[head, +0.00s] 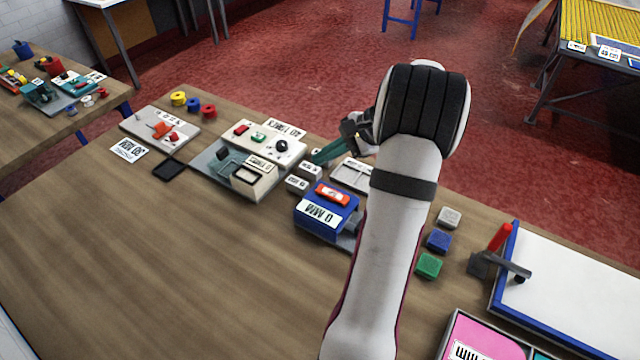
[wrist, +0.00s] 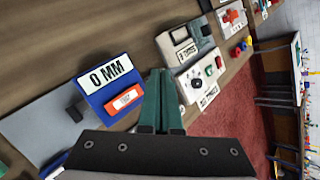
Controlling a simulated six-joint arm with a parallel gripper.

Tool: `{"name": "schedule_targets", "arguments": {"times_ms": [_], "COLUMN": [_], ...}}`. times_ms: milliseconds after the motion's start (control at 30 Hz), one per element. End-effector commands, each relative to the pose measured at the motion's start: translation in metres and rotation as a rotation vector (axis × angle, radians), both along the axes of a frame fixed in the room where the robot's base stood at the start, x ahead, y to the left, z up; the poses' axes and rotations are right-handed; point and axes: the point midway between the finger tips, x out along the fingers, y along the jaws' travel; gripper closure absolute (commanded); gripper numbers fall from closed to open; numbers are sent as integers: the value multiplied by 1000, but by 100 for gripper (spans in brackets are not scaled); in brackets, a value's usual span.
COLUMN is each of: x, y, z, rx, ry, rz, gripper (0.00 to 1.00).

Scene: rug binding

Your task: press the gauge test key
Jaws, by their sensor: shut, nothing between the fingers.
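The blue gauge (head: 347,225) stands on the table left of my forearm in the head view, with a white "0 MM" label on it. A red-orange key (head: 333,194) with a small white label sits on the gauge. In the wrist view the gauge (wrist: 88,92) is left of the fingers, and its red key (wrist: 125,99) faces them. My gripper (head: 318,157) has green fingers, shut and empty, beyond the gauge in the head view and apart from the key. The fingers (wrist: 161,72) also show together in the wrist view.
A pale machine (head: 262,180) with red and green buttons and a black knob stands left of the gauge. Small labelled blocks (head: 297,184) lie between them. Grey, blue and green blocks (head: 438,241) and a red-handled tool (head: 499,238) are to the right. The front-left tabletop is clear.

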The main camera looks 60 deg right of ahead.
Motion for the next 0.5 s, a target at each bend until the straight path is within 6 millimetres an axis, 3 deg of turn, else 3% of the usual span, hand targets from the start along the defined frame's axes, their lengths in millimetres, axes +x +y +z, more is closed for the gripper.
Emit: {"name": "schedule_targets", "arguments": {"times_ms": [100, 200, 500], "x": [-16, -21, -22], "y": [-23, -30, -31], "z": [-8, -11, -11], "rx": [8, 12, 12], "ry": [-21, -28, -29], "rz": [-66, -89, -92], "gripper": [100, 100, 100]}}
